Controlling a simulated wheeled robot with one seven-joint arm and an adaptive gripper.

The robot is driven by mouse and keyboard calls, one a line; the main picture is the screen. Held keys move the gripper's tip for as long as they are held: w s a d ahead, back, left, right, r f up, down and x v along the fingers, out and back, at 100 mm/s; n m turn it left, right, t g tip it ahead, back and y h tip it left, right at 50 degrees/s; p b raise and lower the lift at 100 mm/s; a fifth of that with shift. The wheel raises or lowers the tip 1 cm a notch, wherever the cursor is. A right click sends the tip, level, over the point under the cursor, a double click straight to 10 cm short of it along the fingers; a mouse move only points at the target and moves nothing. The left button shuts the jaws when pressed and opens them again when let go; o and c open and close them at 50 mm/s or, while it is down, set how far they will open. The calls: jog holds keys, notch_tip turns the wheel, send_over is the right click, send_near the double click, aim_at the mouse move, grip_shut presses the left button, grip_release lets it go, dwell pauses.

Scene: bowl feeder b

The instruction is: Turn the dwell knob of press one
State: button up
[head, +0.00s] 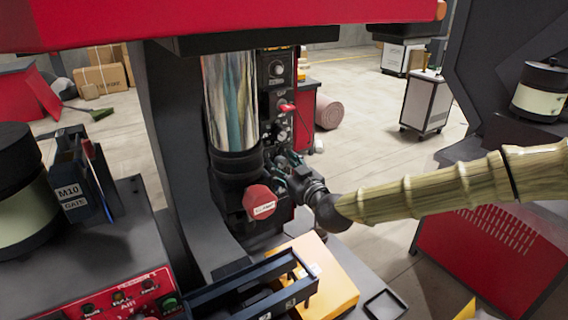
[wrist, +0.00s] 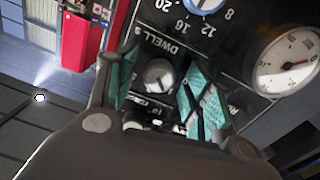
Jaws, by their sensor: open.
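The control panel (head: 275,100) of the press stands beside a shiny cylinder in the head view. In the wrist view a small grey knob (wrist: 158,75) lies between the teal fingers of my gripper (wrist: 163,80). The fingers stand apart on either side of it; I cannot tell whether they touch it. A "DWELL S" label (wrist: 165,42) is printed between this knob and a blue-rimmed dial (wrist: 205,4) with numbers, cut off at the top. In the head view my gripper (head: 284,170) is at the panel's lower part, its fingertips partly hidden.
A white gauge (wrist: 288,62) sits right of my fingers. A red mushroom button (head: 260,201) is close below my gripper, with a yellow block (head: 325,280) and dark rails in front. The shiny cylinder (head: 229,100) stands left of the panel. Floor at right is open around a cart (head: 425,103).

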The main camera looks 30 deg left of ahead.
jog(key=c, duration=1)
jog(key=shift+b, duration=0.3)
jog(key=m+b, duration=0.3)
jog(key=shift+f+m, duration=0.15)
jog(key=shift+m, duration=0.25)
jog(key=m+b, duration=0.3)
jog(key=m, duration=0.2)
jog(key=m+b, duration=0.3)
jog(key=m, duration=0.2)
jog(key=shift+m+g, duration=0.3)
jog(key=shift+m+b, duration=0.65)
jog(key=shift+m, duration=0.85)
